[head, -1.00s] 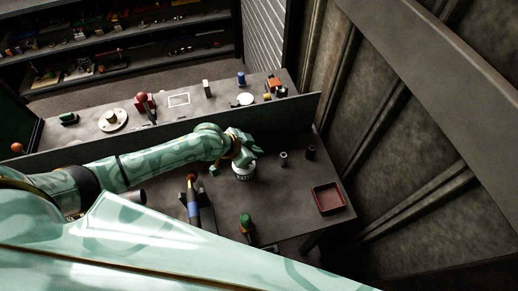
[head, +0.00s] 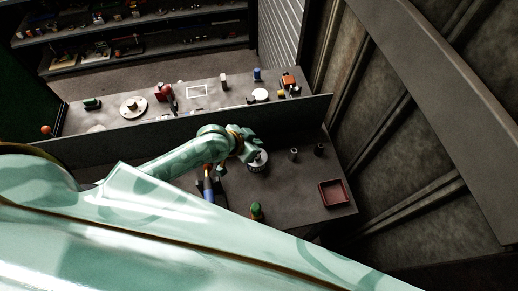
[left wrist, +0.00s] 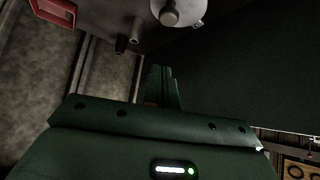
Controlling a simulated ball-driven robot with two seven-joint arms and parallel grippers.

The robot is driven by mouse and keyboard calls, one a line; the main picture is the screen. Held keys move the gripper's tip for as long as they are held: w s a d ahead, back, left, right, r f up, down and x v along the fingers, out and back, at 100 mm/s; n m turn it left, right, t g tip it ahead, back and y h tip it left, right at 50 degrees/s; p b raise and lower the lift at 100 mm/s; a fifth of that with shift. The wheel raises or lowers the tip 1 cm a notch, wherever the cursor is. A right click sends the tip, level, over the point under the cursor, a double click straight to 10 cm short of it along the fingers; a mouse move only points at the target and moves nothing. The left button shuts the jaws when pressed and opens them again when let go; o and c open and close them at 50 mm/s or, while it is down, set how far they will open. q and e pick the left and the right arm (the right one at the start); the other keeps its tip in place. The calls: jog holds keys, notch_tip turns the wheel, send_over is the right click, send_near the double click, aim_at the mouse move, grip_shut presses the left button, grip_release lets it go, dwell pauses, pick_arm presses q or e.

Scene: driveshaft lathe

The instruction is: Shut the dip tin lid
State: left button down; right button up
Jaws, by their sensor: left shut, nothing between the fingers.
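The dip tin (head: 259,166) is a white round tin with dark lettering, on the workbench in the head view. My left gripper (head: 254,150) is at the tin's back left edge and hides part of its top. In the left wrist view the closed fingers (left wrist: 162,86) have nothing between them. A pale round top with a grey knob, likely the tin's lid (left wrist: 183,10), is cut off by the upper edge there. It appears apart from the fingertips. I cannot tell whether the lid is fully seated. My right gripper is not in view.
Two small dark cylinders (head: 294,154) stand right of the tin, and a red tray (head: 340,204) lies near the bench's right end. A blue-handled tool (head: 208,188) and a green-topped item (head: 257,210) are in front. An upright panel (head: 290,110) runs behind.

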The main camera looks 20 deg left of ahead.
pick_arm(q)
jog(key=x, duration=0.2)
jog(key=b+x, duration=0.1)
jog(key=x, duration=0.4)
jog(key=shift+s+f+b, duration=0.2)
jog(key=shift+f+b, duration=0.2)
jog(key=shift+f, duration=0.1)
jog(key=shift+s+a+p, duration=0.35)
jog(key=shift+s+a, duration=0.2)
jog(key=shift+s, duration=0.35)
jog(key=shift+s+a+f, duration=0.1)
jog(key=shift+s+a, duration=0.1)
jog(key=shift+s, duration=0.3)
jog(key=shift+w, duration=0.1)
